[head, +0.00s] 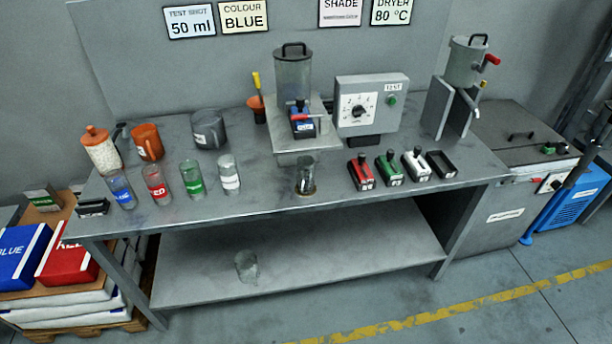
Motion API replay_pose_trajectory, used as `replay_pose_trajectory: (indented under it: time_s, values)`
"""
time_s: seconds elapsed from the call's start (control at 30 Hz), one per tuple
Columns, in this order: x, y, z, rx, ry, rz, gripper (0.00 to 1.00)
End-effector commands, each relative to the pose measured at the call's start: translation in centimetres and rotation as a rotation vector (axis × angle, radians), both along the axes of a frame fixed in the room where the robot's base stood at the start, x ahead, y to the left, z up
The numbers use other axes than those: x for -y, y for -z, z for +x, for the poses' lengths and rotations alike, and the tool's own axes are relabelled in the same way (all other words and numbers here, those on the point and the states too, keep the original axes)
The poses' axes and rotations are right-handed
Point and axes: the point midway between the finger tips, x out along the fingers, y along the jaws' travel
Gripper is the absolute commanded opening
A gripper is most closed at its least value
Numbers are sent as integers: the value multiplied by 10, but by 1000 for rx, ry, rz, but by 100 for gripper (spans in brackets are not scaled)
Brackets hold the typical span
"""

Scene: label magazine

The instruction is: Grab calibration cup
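No cup carries a readable "calibration" label, so I cannot tell which is the calibration cup. A clear glass cup (306,176) with a dark base stands upright near the front edge of the bench, in front of the machine. Another clear cup (246,266) stands on the lower shelf. My gripper is not in view.
The grey bench (262,197) holds a machine with a hopper (293,72), a control box (370,102), a stand with a tank (466,62) and coloured label blocks (361,172). The lower shelf (345,252) is mostly clear.

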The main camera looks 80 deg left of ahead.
Motion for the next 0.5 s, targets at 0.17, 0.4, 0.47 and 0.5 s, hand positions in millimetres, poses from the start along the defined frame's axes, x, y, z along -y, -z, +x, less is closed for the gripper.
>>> replay_pose_trajectory:
  time_s: [0.17, 0.4, 0.47, 0.5]
  values:
    - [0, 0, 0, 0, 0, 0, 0]
    - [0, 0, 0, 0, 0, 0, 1]
    - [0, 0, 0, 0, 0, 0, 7]
    - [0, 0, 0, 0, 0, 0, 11]
